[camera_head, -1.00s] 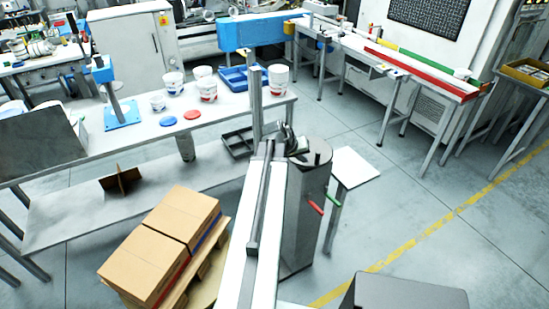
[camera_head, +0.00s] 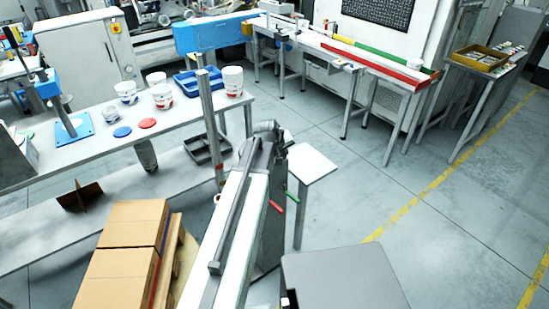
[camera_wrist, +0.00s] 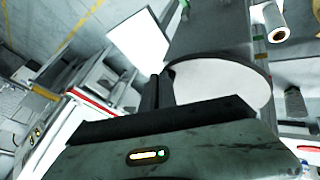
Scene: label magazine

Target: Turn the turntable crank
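The turntable stands as a grey cylindrical pedestal (camera_head: 272,232) in the middle of the head view, mostly behind my white arm. In the wrist view its pale round top (camera_wrist: 225,80) is close in front of the wrist. My gripper (camera_head: 268,138) is at the top of the pedestal in the head view. In the wrist view a dark upright piece (camera_wrist: 160,90) overlaps the disc's left edge; I cannot tell whether it is a finger or the crank peg. Whether the fingers are open or shut does not show. The crank is not clearly visible now.
Red (camera_head: 278,207) and green (camera_head: 292,197) handles stick out from the pedestal's right side. A small white-topped table (camera_head: 312,163) stands right behind it. Cardboard boxes (camera_head: 130,230) on a pallet lie left of my arm. A bench (camera_head: 180,118) with tubs is behind; floor at right is clear.

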